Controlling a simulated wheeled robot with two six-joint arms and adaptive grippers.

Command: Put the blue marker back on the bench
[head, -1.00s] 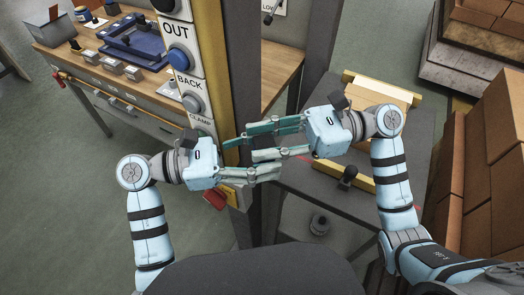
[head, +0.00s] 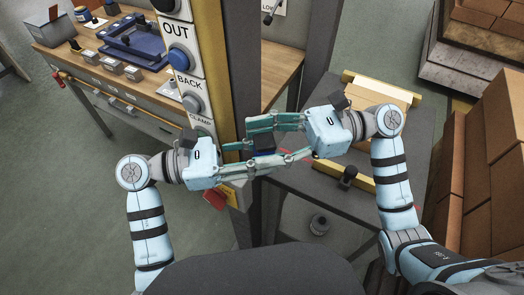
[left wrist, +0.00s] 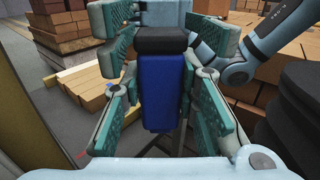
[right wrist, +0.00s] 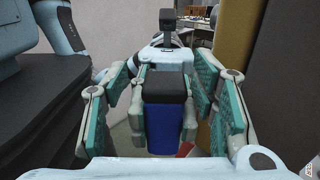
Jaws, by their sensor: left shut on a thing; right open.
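The blue marker (head: 265,142) is a thick blue block with a black end, held in the air between my two grippers. Its blue body shows in the left wrist view (left wrist: 163,95) and in the right wrist view (right wrist: 163,130). My left gripper (head: 258,155) is shut on it from the left. My right gripper (head: 268,138) is open, with its fingers on either side of the marker from the right; I cannot tell whether they touch it. The wooden-topped bench (head: 62,57) stands at the upper left, partly hidden by the post.
A yellow-edged post with a button panel (head: 180,60) rises between the bench and my grippers. A blue tray (head: 135,38) and several small blocks lie on the bench. A grey table (head: 400,140) is under my right arm. Brick stacks (head: 495,140) stand at the right.

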